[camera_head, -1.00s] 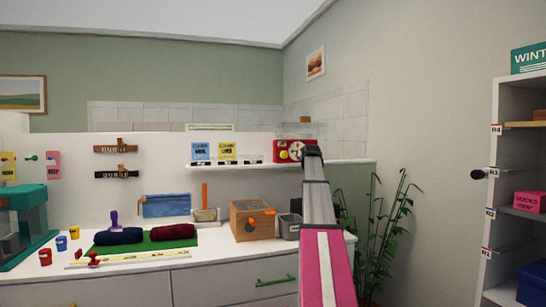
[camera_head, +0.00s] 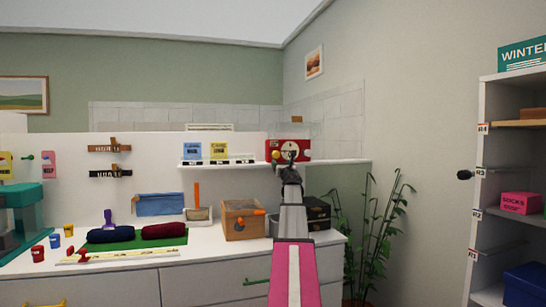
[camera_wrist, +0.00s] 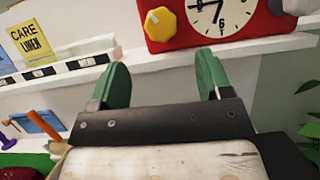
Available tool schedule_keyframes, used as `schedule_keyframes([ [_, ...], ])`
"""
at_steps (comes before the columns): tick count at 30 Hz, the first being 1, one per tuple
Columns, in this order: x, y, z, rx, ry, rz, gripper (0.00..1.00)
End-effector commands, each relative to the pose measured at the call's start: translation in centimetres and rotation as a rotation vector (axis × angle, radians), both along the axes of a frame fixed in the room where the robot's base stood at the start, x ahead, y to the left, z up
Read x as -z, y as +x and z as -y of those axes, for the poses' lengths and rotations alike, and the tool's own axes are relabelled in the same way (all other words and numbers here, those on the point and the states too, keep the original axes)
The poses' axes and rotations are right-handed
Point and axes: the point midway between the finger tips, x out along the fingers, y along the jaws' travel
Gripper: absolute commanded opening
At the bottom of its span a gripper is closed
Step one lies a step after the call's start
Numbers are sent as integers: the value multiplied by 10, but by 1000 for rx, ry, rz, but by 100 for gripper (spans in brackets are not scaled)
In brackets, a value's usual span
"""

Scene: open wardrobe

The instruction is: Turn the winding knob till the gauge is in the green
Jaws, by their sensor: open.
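A red box (camera_head: 300,146) stands on the white wall shelf; it also shows at the top of the wrist view (camera_wrist: 175,40). Its front has a yellow knob (camera_wrist: 161,24) with a pale mark and a round white dial (camera_wrist: 225,15) with dark numerals and dark hands. The wrist view cuts off the dial's top, and no green band can be made out. My gripper (camera_wrist: 162,80) is open and empty, its green fingers apart, below the knob and not touching it. In the head view my gripper (camera_head: 286,168) overlaps the box's lower front.
The white shelf (camera_head: 340,162) edge runs beneath the box. Blue (camera_head: 192,150) and yellow (camera_head: 219,150) cards stand left on it. The counter below holds a wooden box (camera_head: 240,222) and a dark box (camera_head: 317,212). A plant (camera_head: 380,235) and shelving (camera_head: 478,170) stand right.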

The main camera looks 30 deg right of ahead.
Motion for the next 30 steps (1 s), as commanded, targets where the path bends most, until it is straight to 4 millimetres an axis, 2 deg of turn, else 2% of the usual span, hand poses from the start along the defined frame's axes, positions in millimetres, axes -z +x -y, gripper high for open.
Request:
schedule_keyframes([
  [15, -32, 75, 20, 0, 5, 1, 72],
  [18, -36, 85, 23, 0, 5, 1, 72],
  [29, -39, 90, 23, 0, 6, 1, 72],
  [30, -39, 90, 23, 0, 6, 1, 62],
])
